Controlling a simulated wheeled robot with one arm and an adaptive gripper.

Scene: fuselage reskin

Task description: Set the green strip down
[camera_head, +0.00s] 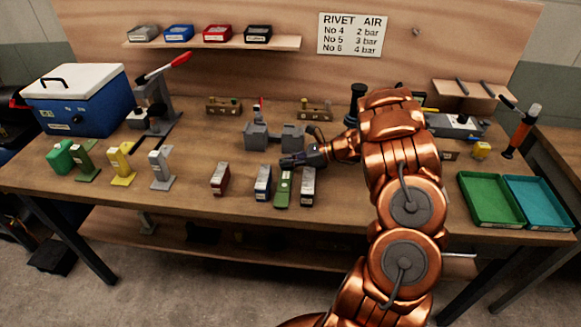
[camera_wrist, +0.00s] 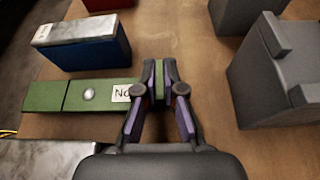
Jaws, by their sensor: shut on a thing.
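The green strip (camera_head: 284,188) is a narrow flat piece with a rivet-like silver dot and a partly hidden "No" label. In the wrist view the strip (camera_wrist: 72,95) runs leftward from my gripper (camera_wrist: 161,85), whose two fingers close on its labelled end. In the head view my gripper (camera_head: 290,160) is at the strip's far end. The strip lies between a blue block (camera_head: 263,184) and a dark block (camera_head: 308,187), with slim gaps. I cannot tell whether it touches the bench or hangs just above it.
A grey vise (camera_head: 274,137) stands right behind my gripper. A red block (camera_head: 219,179) is left of the blue one. Green, yellow and grey stands (camera_head: 121,165) are at the left. Green and teal trays (camera_head: 490,200) lie at the right. Bench front-centre is narrow.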

